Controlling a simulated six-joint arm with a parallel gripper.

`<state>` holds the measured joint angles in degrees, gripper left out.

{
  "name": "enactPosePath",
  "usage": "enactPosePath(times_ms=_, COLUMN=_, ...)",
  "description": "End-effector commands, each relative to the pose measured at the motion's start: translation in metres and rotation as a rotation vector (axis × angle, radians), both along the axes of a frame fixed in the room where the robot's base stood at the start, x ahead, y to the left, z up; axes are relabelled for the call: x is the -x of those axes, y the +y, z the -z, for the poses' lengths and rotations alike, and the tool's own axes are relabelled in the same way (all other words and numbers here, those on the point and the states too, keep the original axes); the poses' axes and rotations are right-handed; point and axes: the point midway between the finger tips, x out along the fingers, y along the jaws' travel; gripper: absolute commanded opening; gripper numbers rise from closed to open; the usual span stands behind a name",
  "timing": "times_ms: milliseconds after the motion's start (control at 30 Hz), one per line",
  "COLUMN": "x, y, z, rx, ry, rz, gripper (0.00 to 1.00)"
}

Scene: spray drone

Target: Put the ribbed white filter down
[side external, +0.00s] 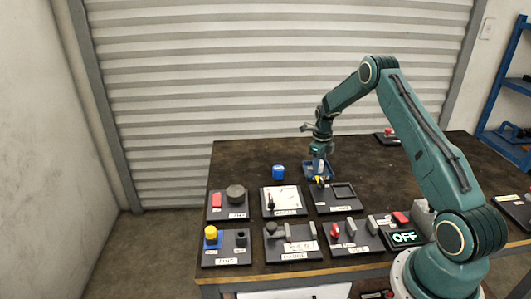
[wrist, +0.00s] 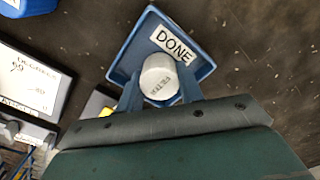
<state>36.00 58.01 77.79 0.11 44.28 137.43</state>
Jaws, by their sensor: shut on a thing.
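The white filter (wrist: 158,72) is a short cylinder with small lettering on its upper end in the wrist view. My gripper (wrist: 160,84) has its blue fingers on either side of it and is shut on it. A blue tray (wrist: 206,68) with a DONE label lies directly behind the filter in this view. I cannot tell whether the filter touches the tray floor.
Several dark labelled boards fill the table's front, one with a yellow knob (side external: 210,232) and one with an OFF display (side external: 404,238). A blue object (side external: 278,172) stands left of the tray. The dark table (side external: 250,155) is bare towards the back left.

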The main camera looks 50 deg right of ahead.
Motion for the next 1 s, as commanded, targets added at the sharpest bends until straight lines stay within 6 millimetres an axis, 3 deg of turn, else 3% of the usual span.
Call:
enactPosePath(times_ms=500, x=-0.0001, y=-0.0001, z=0.0074, rx=0.0, ry=0.0, rz=0.0, gripper=0.11)
enactPosePath(times_ms=533, x=-0.0001, y=-0.0002, z=0.0073, rx=0.001, ry=-0.001, rz=0.0, gripper=0.4)
enactPosePath(times_ms=633, x=-0.0001, y=-0.0001, z=0.0071, rx=0.001, ry=-0.001, rz=0.0, gripper=0.58)
enactPosePath(times_ms=1000, x=-0.0002, y=-0.0002, z=0.0051, rx=0.001, ry=-0.001, rz=0.0, gripper=0.58)
